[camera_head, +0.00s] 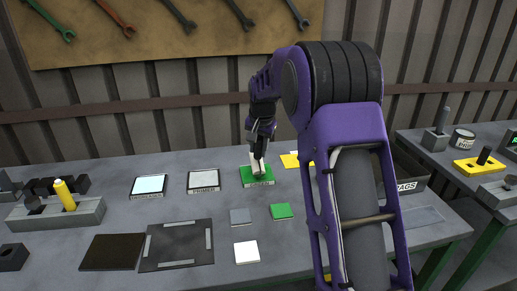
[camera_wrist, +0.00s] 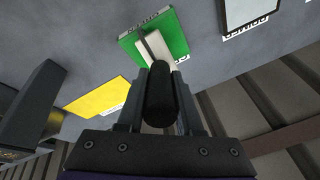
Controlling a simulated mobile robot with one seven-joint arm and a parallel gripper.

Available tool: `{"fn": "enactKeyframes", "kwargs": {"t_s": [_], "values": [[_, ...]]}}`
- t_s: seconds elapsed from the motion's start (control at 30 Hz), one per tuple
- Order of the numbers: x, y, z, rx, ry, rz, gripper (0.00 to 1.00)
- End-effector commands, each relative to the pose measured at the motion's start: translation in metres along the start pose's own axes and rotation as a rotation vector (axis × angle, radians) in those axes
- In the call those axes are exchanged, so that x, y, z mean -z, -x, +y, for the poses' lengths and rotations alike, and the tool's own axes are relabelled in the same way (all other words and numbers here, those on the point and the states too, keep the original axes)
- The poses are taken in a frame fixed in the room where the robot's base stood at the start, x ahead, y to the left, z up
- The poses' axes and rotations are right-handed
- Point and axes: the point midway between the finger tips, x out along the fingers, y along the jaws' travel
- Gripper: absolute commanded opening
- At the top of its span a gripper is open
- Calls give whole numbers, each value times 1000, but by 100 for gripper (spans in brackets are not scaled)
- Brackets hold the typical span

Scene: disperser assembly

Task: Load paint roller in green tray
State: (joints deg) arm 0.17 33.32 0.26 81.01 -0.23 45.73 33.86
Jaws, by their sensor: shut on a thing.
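The paint roller has a dark handle and a white head. My gripper (camera_head: 259,145) is shut on its handle, and in the wrist view the dark handle (camera_wrist: 160,95) shows between the two fingers. The white roller head (camera_head: 257,166) points down at the green tray (camera_head: 246,183); in the wrist view the head (camera_wrist: 150,46) overlaps the green surface (camera_wrist: 176,35). The head appears to be at or just above the tray; I cannot tell whether it touches. The tray lies flat near the back of the grey table.
Small green (camera_head: 281,211), grey (camera_head: 240,216) and white (camera_head: 246,252) squares lie in front. A grey holder (camera_head: 88,214) stands left.

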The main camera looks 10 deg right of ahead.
Motion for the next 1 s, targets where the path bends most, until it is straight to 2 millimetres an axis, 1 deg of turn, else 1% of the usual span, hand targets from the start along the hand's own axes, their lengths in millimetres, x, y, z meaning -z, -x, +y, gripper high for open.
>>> {"fn": "enactKeyframes", "kwargs": {"t_s": [0.03, 0.63, 0.73, 1.0], "values": [[3, 9, -2, 2, 0, 3, 0], [17, 54, -12, 2, 0, 3, 0], [18, 58, -12, 2, 0, 3, 0], [18, 57, -12, 2, 0, 3, 0]]}}
